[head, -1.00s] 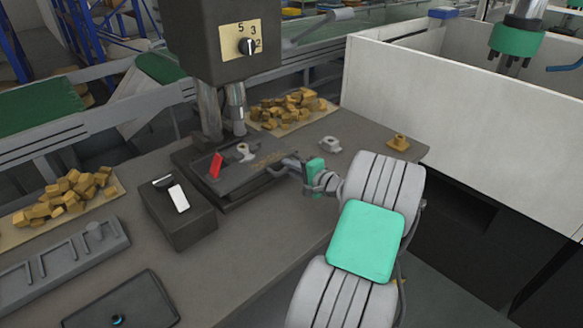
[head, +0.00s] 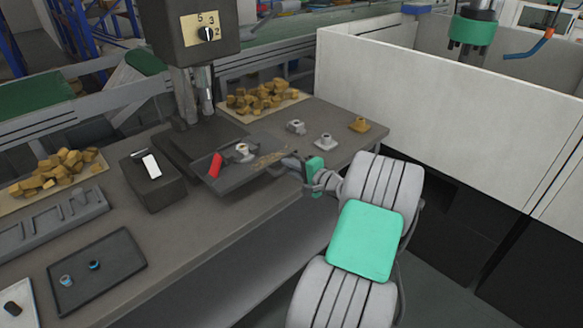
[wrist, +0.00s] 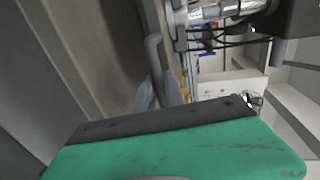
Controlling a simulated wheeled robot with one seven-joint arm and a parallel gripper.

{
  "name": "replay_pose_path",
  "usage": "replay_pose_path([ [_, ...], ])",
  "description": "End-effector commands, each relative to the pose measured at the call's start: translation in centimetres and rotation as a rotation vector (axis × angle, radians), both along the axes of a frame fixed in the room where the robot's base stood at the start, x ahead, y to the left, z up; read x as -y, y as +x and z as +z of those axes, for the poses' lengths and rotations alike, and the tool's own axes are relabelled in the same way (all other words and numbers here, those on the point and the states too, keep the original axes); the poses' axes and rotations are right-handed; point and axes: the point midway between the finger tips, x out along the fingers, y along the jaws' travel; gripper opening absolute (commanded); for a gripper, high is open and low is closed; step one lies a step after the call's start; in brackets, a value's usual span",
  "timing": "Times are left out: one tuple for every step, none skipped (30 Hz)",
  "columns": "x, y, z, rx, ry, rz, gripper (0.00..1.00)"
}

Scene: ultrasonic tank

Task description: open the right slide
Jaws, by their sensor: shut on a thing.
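The slide (head: 225,181) is a dark flat plate under the drill press, sticking out past its dark base (head: 178,150) toward me, over the bench's front edge. A red handle (head: 216,165) and a small pale fitting (head: 243,151) are on it, with yellowish chips scattered near its right end. My gripper (head: 293,162) is at the slide's right end, shut on what seems to be its handle. In the wrist view, the grey fingers (wrist: 158,92) meet a grey bar (wrist: 153,50); the exact contact is partly hidden.
Two grey fittings (head: 326,141) and a brass one (head: 359,124) stand on the bench right of the slide. A dark box (head: 152,188) stands left. A black tray (head: 115,270) lies front left. A white-walled enclosure (head: 430,95) stands right. The floor before the bench is open.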

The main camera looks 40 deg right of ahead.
Motion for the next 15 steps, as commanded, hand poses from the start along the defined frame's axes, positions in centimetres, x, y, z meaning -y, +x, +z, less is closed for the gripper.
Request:
replay_pose_path([
  [-0.12, 0.02, -0.02, 0.000, 0.002, 0.004, 0.00],
  [-0.09, 0.00, -0.01, 0.000, 0.002, 0.004, 0.00],
  [-0.05, -0.03, 0.00, 0.000, 0.003, 0.003, 0.00],
  [-0.01, -0.06, -0.01, 0.001, 0.003, 0.003, 0.00],
  [0.04, -0.09, 0.00, 0.001, 0.002, 0.002, 0.00],
  [0.11, -0.14, 0.00, 0.001, 0.003, 0.001, 0.00],
  [0.15, -0.17, 0.01, 0.001, 0.003, 0.000, 0.00],
  [0.19, -0.21, 0.00, 0.001, 0.003, -0.001, 0.00],
  [0.25, -0.25, 0.00, 0.001, 0.004, -0.002, 0.00],
  [0.29, -0.28, 0.01, 0.001, 0.004, -0.002, 0.00],
  [0.32, -0.30, 0.01, 0.001, 0.004, -0.003, 0.00],
  [0.35, -0.33, 0.00, 0.001, 0.004, -0.004, 0.00],
  [0.38, -0.35, 0.01, 0.001, 0.004, -0.004, 0.00],
  [0.40, -0.36, 0.01, 0.001, 0.004, -0.005, 0.00],
  [0.42, -0.38, 0.01, 0.001, 0.004, -0.005, 0.16],
])
